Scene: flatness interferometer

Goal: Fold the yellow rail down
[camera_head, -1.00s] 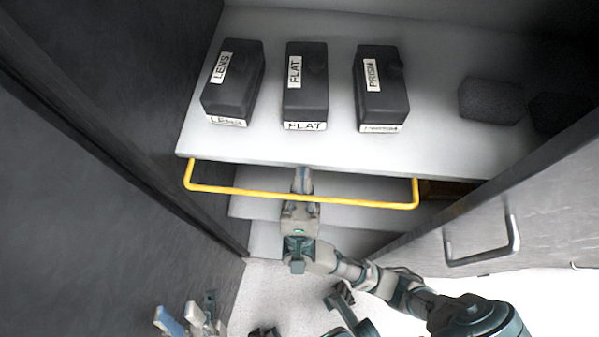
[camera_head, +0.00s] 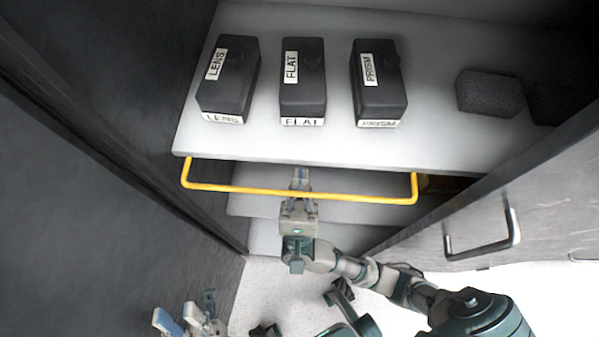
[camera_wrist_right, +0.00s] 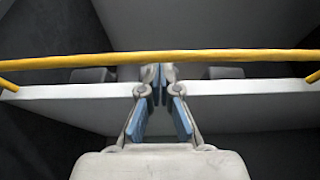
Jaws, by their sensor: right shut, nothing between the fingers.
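The yellow rail (camera_head: 340,197) is a U-shaped bar standing out from the front edge of the white shelf, its two ends near that edge. My right gripper (camera_head: 301,175) is shut and empty. In the head view the rail crosses over it, and its fingertips reach past the bar toward the shelf edge. In the right wrist view the rail (camera_wrist_right: 220,57) runs across just above the shut fingertips (camera_wrist_right: 157,80); I cannot tell whether they touch. My left gripper (camera_head: 185,320) is low at the left, its fingers apart, partly cut off by the frame.
The white shelf (camera_head: 300,147) holds black cases marked LENS (camera_head: 229,80), FLAT (camera_head: 303,85) and PRISM (camera_head: 378,85), and a dark grey block (camera_head: 489,94). Lower steps lie below the rail.

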